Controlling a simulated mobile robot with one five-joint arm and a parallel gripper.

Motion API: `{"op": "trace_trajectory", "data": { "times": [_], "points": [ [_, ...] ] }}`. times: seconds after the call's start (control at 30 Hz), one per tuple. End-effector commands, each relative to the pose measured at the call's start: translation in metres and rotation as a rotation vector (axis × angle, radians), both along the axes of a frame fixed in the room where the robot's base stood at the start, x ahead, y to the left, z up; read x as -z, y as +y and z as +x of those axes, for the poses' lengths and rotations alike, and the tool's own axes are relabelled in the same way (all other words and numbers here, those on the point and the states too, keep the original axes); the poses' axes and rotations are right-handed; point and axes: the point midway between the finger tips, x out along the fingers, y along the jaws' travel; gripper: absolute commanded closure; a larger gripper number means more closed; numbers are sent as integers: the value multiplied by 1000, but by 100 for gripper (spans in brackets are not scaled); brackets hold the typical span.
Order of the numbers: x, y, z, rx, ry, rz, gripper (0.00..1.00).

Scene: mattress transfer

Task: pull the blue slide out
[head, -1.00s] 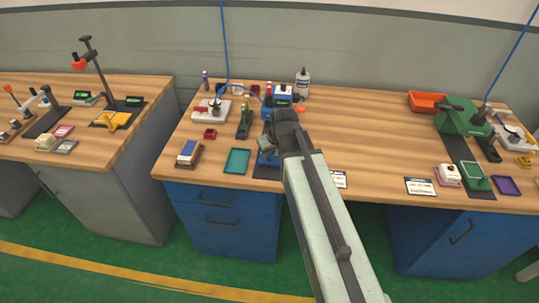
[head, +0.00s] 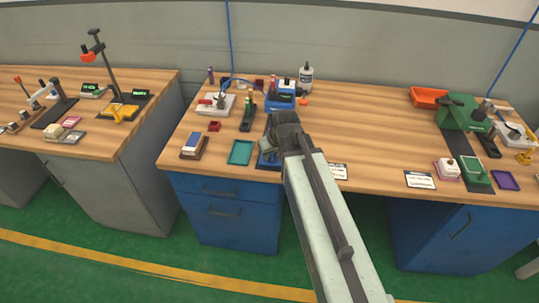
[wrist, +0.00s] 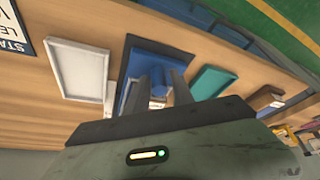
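The blue slide (wrist: 160,62) is a blue block on a dark mat near the front edge of the wooden bench. In the head view the blue part (head: 267,160) shows only in part, behind my gripper (head: 272,142). In the wrist view my gripper's two fingers (wrist: 160,80) stand apart in front of the blue slide, with a small white label (wrist: 157,102) seen between them. My gripper looks open. Whether the fingers touch the slide cannot be told.
A teal tray (head: 241,152) lies left of the slide. A white tray (wrist: 82,69) lies on its other side in the wrist view. A blue-and-white sponge-like block (head: 194,145) is farther left. A blue device (head: 284,98) and white bottle (head: 306,76) stand behind.

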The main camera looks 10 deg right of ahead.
Motion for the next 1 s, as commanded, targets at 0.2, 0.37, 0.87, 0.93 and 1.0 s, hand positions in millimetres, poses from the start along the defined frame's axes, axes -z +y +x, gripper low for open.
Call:
{"op": "trace_trajectory", "data": {
  "times": [0.2,0.37,0.87,0.93,1.0],
  "points": [
    [-30,-2,-10,0,0,0,71],
    [-59,-5,-21,0,1,0,71],
    [-70,-8,-29,0,1,0,71],
    [-71,-8,-29,0,1,0,71],
    [-70,-9,-30,0,3,-2,71]
  ]
}}
